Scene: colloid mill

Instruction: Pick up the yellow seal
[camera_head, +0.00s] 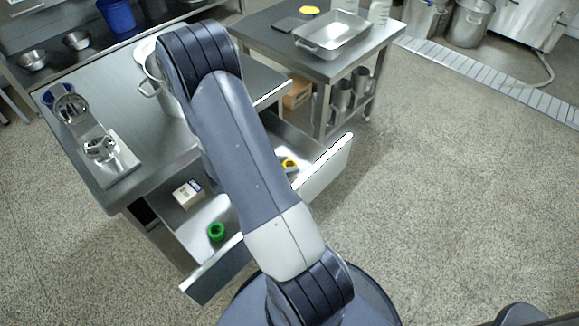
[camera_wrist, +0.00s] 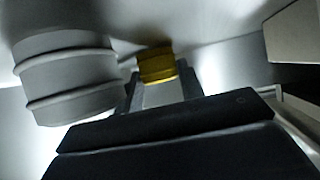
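The yellow seal (camera_wrist: 157,66) shows in the wrist view between the two fingertips of my gripper (camera_wrist: 160,80). The fingers stand apart, one on each side of the seal, and I cannot tell whether they press on it. In the head view, a small yellow thing (camera_head: 289,164) lies in the open drawer (camera_head: 325,170), just right of my arm, and looks like the same seal. My arm hides my gripper in the head view.
A grey ribbed cylinder (camera_wrist: 68,78) is close to the left of my gripper, and a pale block (camera_wrist: 293,40) is to the right. The drawer also holds a green ring (camera_head: 216,231) and a small white box (camera_head: 187,194). A steel table (camera_head: 150,110) stands above the drawer.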

